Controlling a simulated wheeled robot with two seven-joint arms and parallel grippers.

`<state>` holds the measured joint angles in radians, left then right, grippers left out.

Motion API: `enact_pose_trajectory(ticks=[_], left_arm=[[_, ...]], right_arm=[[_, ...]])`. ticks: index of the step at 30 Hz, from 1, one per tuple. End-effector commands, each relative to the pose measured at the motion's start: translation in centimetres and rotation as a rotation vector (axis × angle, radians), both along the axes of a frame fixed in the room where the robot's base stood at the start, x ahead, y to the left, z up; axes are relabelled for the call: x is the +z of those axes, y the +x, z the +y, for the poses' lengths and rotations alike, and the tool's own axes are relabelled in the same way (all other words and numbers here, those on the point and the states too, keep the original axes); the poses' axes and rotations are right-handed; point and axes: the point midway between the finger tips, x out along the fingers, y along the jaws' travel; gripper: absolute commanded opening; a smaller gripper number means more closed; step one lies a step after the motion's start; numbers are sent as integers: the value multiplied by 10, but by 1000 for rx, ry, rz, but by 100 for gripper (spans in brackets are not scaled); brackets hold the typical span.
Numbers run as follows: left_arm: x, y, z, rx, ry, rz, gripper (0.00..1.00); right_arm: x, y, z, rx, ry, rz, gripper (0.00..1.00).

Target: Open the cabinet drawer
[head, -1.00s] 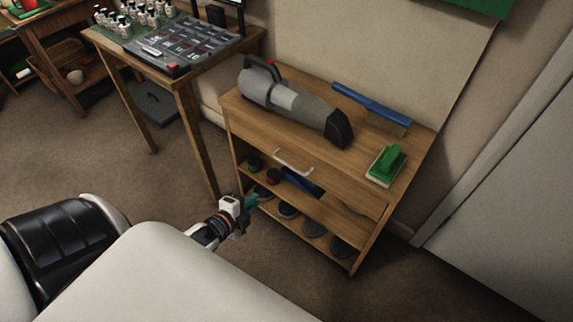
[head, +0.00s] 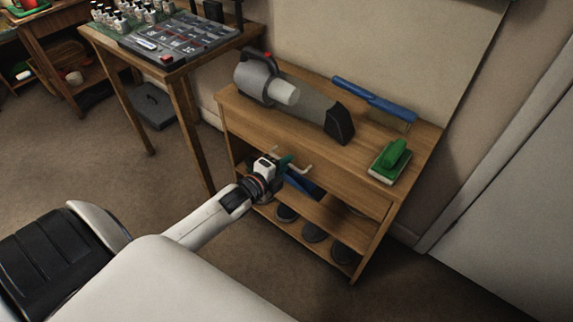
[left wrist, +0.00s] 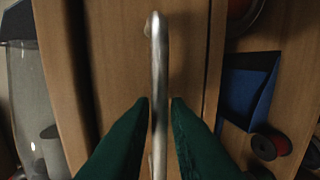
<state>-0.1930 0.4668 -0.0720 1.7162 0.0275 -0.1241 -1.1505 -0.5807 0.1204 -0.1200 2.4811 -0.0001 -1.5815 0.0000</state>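The wooden cabinet (head: 350,160) stands against the wall, with a drawer front below its top. The drawer's metal bar handle (head: 303,168) is partly hidden by my left gripper (head: 286,163) in the head view. In the left wrist view the handle (left wrist: 159,70) runs upright between the two green fingertips of my left gripper (left wrist: 159,102). The fingers are apart, one on each side of the bar, with small gaps visible. The drawer looks closed. My right gripper is not in view.
A handheld vacuum (head: 290,97), a blue-handled brush (head: 374,99) and a green scrubber (head: 391,160) sit on the cabinet top. Open shelves below hold dark round items (head: 314,231) and a blue item (head: 303,184). A table with a keypad device (head: 180,40) stands left.

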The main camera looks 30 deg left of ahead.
Motion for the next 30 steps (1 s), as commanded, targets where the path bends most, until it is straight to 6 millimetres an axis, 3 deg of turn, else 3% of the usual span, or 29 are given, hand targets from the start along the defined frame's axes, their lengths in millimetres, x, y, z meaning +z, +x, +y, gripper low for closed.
enact_pose_trajectory(ticks=[12,15,30], left_arm=[[-2,9,-1,0,0,1,15],[-2,9,-1,0,0,1,0],[-1,2,-1,0,-2,2,0]], right_arm=[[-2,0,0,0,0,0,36],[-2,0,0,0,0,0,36],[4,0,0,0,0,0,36]])
